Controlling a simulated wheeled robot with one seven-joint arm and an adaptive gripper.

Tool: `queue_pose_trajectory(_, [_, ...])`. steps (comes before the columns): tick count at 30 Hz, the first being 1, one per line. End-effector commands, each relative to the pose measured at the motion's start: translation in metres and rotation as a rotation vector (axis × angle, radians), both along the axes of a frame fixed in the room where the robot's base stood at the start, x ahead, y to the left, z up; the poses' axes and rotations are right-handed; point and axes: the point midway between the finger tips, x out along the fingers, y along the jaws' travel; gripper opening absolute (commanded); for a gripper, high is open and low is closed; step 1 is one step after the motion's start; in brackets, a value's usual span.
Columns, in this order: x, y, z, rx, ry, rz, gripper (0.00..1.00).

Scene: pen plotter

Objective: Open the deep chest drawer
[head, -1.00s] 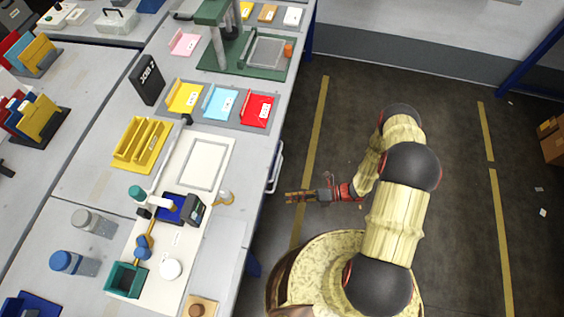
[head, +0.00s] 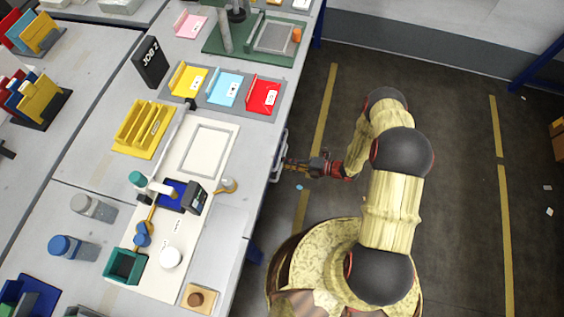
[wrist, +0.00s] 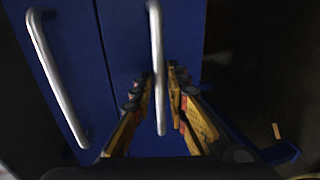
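In the wrist view, a blue chest front shows two panels, each with a pale bar handle. One handle (wrist: 55,80) is at the left, and the other handle (wrist: 156,45) is in the middle. My gripper (wrist: 160,82) is open, with one yellow-and-black finger on each side of the middle handle; contact cannot be told. The panels look closed. In the head view, my gripper (head: 287,164) is at the right side of the bench, beside a pale handle (head: 280,150). The bench top hides most of the chest there.
The bench top (head: 222,222) above holds a white plotter bed (head: 190,173), colored trays, a black JOB 2 sign (head: 151,62) and a round-knobbed wooden block (head: 198,297). Open dark floor (head: 440,100) with yellow lines lies to the right.

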Motion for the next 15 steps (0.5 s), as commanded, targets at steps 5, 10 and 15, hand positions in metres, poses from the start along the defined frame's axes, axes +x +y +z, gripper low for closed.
queue_pose_trajectory(5, [0.0036, 0.0111, -0.0026, 0.000, -0.001, 0.001, 0.16])
queue_pose_trajectory(10, [0.0045, 0.0123, -0.0023, 0.000, -0.001, 0.000, 0.16])
queue_pose_trajectory(15, [0.0045, 0.0121, -0.0022, 0.000, -0.001, 0.000, 0.13])
